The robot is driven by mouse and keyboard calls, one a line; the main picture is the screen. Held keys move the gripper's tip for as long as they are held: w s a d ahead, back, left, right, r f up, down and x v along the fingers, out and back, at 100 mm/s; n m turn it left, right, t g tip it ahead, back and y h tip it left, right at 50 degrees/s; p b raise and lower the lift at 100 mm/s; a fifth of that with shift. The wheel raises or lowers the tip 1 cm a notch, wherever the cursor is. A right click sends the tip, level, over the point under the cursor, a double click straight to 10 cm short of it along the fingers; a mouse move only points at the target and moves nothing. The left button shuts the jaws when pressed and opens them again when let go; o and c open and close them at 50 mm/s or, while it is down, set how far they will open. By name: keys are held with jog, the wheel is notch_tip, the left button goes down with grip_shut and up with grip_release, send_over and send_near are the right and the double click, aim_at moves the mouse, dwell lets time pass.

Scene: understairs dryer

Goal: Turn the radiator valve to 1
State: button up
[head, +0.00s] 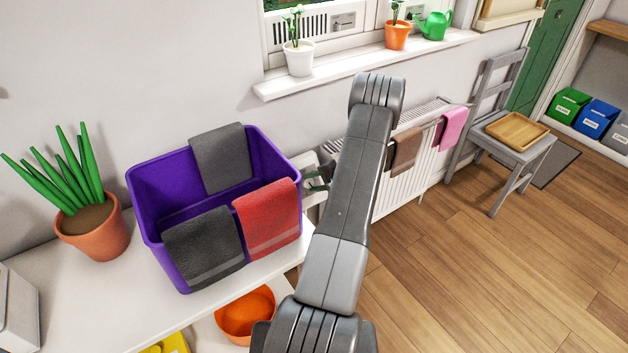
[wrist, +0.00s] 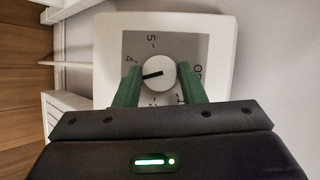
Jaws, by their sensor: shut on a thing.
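The radiator valve (wrist: 215,40) is a white square unit with a grey dial face, shown close up in the wrist view. Its round white knob (wrist: 158,76) has a black pointer line aimed left and slightly down, just below the 4. The 5, 4, 2, 1 and OFF marks show at least partly; the 3 is hidden behind the left finger. My gripper (wrist: 158,70) has its green fingers on either side of the knob, shut on it. In the head view my gripper (head: 318,182) is mostly hidden behind my arm, beside the purple bin.
A purple bin (head: 170,255) with towels stands on the white counter (head: 85,290) left of my arm. The white radiator (head: 425,165) with hanging towels is to the right, under the windowsill (head: 350,68). A chair (head: 490,130) stands farther right. The floor in front is clear.

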jog(key=shift+s+f, duration=0.1)
jog(key=o, duration=1)
jog(key=shift+d, duration=0.1)
jog(key=v, duration=1.3)
jog(key=shift+s+d+r+p, duration=0.1)
jog(key=shift+d+r+p, duration=0.15)
jog(key=shift+p, duration=0.15)
